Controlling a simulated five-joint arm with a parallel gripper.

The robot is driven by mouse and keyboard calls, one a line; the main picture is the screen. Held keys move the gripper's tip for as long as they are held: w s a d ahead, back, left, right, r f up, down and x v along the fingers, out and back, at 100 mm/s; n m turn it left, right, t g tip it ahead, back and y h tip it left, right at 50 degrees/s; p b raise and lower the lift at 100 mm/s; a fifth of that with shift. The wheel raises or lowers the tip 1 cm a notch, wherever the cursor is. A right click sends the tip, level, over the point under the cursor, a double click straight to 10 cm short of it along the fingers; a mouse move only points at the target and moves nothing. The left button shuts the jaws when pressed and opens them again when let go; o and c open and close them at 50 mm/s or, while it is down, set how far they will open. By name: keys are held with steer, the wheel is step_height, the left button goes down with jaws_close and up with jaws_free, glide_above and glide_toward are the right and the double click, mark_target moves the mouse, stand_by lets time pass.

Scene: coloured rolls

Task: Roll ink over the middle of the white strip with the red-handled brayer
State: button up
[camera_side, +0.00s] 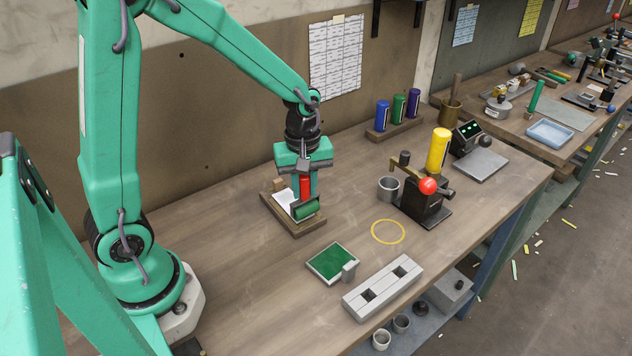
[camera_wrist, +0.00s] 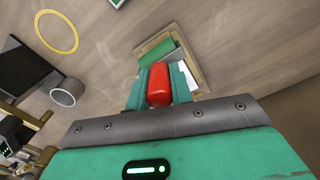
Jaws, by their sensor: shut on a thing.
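My gripper (camera_side: 304,187) is shut on the red handle of the brayer (camera_side: 305,187). The red handle also shows between the fingers in the wrist view (camera_wrist: 159,84). The brayer's green roller (camera_side: 306,208) is at the lower end, over the near right part of the white strip (camera_side: 284,198). The strip lies on a wooden board (camera_side: 296,230); part of it is hidden behind the gripper and roller. I cannot tell whether the roller touches the strip. A green ink slab (camera_side: 328,262) with a pale rim lies apart on the bench, nearer the camera.
A grey block with square holes (camera_side: 384,288) lies at the front. A yellow ring (camera_side: 388,231) marks the bench. A grey cup (camera_side: 388,188) and a black device with a red knob (camera_side: 428,200) stand to the right. Blue, green and purple rolls (camera_side: 399,108) stand behind.

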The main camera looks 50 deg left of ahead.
steer(key=shift+f, duration=0.55)
steer(key=shift+a, duration=0.15)
steer(key=shift+w+a+r, duration=0.1)
steer(key=shift+a, duration=1.5)
steer(key=shift+a, duration=0.15)
steer(key=shift+a, duration=1.6)
steer(key=shift+a, duration=0.1)
steer(key=shift+w+a, duration=0.15)
steer(key=shift+a, duration=1.45)
